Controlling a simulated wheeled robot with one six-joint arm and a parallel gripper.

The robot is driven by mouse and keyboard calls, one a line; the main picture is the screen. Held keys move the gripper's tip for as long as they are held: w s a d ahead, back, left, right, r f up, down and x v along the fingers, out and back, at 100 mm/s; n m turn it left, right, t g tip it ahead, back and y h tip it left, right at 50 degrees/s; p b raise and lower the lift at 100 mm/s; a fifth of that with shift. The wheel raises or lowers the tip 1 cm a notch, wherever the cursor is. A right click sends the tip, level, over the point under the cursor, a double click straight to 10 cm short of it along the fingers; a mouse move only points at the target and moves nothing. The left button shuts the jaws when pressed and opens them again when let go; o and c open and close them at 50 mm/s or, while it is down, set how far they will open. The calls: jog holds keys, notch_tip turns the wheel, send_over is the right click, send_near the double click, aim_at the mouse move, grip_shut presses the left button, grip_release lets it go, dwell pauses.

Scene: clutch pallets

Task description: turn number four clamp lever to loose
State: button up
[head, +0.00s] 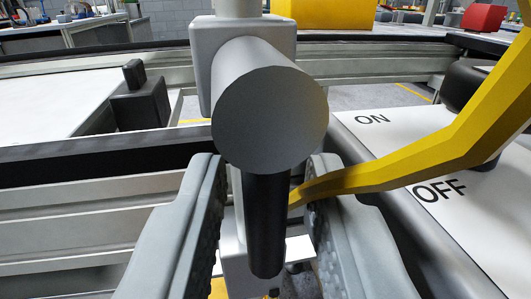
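A clamp lever shows in the middle of the head view. It has a thick grey round hub (270,115) facing me and a black handle (265,225) that hangs almost straight down from it. No number or loose mark shows on it, so I cannot tell whether it is number four. My gripper (267,205) is open, with one grey ridged finger on each side of the handle. Gaps show between the handle and both fingers. The hub hides part of the lever's mount.
A bent yellow bar (430,160) crosses from the upper right to beside the handle, close to the right finger. A white panel (400,140) marked ON and OFF, with a black knob (470,92), lies to the right. A black block (140,105) sits on the frame at left.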

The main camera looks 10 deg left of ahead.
jog(key=shift+w, duration=0.1)
jog(key=shift+c, duration=0.2)
grip_shut()
jog(key=shift+a+m, duration=0.1)
jog(key=shift+m, duration=0.3)
jog(key=shift+s+a+r+m+g+y, duration=0.2)
jog(key=shift+a+r+m+g+y, duration=0.25)
jog(key=shift+m, duration=1.75)
jog(key=shift+s+a+r+m+g+y, duration=0.15)
jog(key=shift+a+r+m+g+y, duration=0.3)
jog(key=shift+m, duration=1.75)
jog(key=shift+s+a+r+m+g+y, duration=0.2)
jog(key=shift+a+r+m+g, duration=0.3)
jog(key=shift+m, duration=1.7)
jog(key=shift+a+r, duration=0.1)
jog(key=shift+a, duration=0.05)
